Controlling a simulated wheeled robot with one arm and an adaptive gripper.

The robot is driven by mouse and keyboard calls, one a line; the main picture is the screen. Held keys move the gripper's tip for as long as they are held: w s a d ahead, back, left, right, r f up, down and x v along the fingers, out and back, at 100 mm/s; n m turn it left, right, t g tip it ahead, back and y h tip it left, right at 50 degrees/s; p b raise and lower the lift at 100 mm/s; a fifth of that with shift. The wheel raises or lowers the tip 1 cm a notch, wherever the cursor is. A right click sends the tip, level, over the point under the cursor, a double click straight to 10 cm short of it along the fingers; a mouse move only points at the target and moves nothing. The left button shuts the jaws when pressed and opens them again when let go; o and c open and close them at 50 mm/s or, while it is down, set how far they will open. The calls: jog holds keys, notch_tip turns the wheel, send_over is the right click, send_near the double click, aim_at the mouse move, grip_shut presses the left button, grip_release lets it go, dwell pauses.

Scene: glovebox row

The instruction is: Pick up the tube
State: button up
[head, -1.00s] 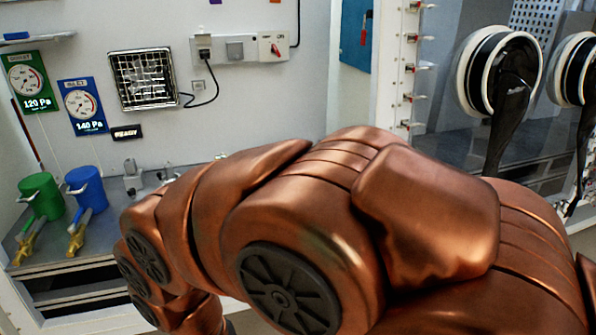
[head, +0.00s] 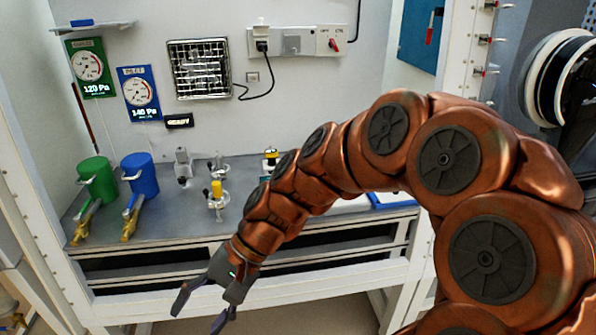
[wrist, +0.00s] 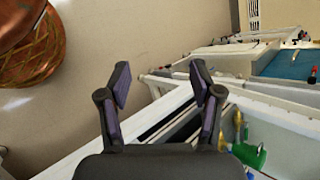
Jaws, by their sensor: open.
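I cannot single out the tube for certain in either view. A thin dark red rod (head: 84,115) leans by the left wall of the bench bay, but I cannot tell whether it is the tube. My gripper (head: 203,308) is open and empty, in front of the bench's front edge and below its top. In the wrist view my gripper (wrist: 161,80) shows two spread dark fingers with nothing between them. My copper-coloured arm covers the right part of the bench in the head view.
On the grey bench top (head: 150,222) stand a green canister (head: 97,182), a blue canister (head: 140,175) and small valve fittings (head: 216,200). A blue-edged tray (head: 392,200) lies at the right. A white frame rail (head: 150,303) runs along the front. Gauges (head: 140,93) hang behind.

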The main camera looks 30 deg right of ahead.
jog(key=w+d+r+m+t+y, duration=0.2)
jog(key=w+m, duration=0.1)
jog(key=w, duration=0.3)
jog(key=w+d+r+m+t+y, duration=0.2)
jog(key=w+m, duration=0.1)
jog(key=w, duration=0.2)
jog(key=w+d+r+m+t+p, duration=0.2)
jog(key=w+d+m+t, duration=0.5)
jog(key=w+d, duration=0.35)
jog(key=shift+w+d+f+m+t+h+p, duration=0.35)
jog(key=shift+w+d+f+m+t+h, duration=1.6)
jog(key=shift+d, duration=2.55)
jog(key=shift+w+d+f+m+t+h+p, duration=0.1)
jog(key=shift+d+f+m+t+h+p, duration=0.85)
jog(key=shift+d+m, duration=2.85)
jog(key=shift+w+d+f+m+t+h+b, duration=0.2)
jog(key=shift+w+d+f+m+t+h, duration=1.15)
jog(key=shift+d, duration=3.9)
jog(key=shift+w+a+r+m+g+h+p, duration=0.1)
jog(key=shift+w+g+h+p, duration=0.15)
jog(key=shift+w, duration=0.35)
jog(key=shift+w+a+r+m+g+h+p, duration=0.15)
jog(key=shift+w+g+h+p, duration=0.1)
jog(key=shift+w+p, duration=0.25)
jog(key=shift+w+a+r+m+g+h+p, duration=0.15)
jog(key=shift+w+g+p, duration=0.1)
jog(key=shift+w, duration=0.45)
jog(key=shift+f, duration=0.1)
jog(key=c, duration=1.2)
